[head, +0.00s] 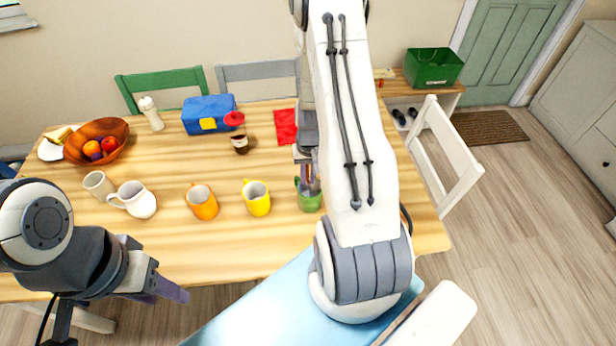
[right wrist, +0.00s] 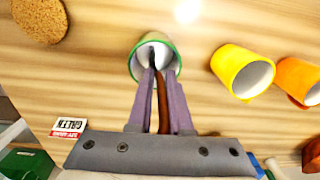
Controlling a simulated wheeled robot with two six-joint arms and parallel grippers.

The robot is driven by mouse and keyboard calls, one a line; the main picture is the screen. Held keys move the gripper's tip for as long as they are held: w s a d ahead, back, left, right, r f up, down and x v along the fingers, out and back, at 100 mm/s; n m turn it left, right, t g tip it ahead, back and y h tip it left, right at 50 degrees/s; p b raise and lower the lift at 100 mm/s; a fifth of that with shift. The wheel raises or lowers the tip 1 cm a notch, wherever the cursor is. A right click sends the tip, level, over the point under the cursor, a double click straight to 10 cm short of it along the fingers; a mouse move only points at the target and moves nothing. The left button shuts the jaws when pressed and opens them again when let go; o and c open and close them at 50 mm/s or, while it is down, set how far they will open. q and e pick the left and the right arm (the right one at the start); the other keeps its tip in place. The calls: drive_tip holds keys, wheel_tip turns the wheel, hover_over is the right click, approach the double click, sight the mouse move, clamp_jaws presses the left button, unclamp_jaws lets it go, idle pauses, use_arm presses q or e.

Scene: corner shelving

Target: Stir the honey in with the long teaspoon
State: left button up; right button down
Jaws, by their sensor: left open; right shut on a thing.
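A green mug (head: 311,203) stands on the table; in the right wrist view the mug (right wrist: 136,73) shows its white inside and green rim. My right gripper (right wrist: 158,68) is shut on a thin brown handle (right wrist: 163,115), seemingly the long teaspoon, with the fingertips over the mug's opening. The spoon's lower end is hidden between the fingers and in the mug. In the head view my right gripper (head: 308,181) is partly hidden by my arm. My left gripper (head: 172,291) is open and empty, low in front of the table's front edge. I cannot make out honey in the mug.
A yellow mug (head: 257,199), an orange mug (head: 202,203) and a white jug (head: 136,200) stand left of the green mug. The table's front strip is clear.

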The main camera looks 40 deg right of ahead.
drive_tip(key=shift+a+r+p, duration=0.1)
drive_tip(key=shift+r+p, duration=2.75)
drive_tip(key=shift+r, duration=0.85)
drive_tip(key=shift+r, duration=0.1)
wheel_tip(320, 180, up, 5)
drive_tip(key=p, duration=0.4)
drive_tip(key=shift+w, duration=0.1)
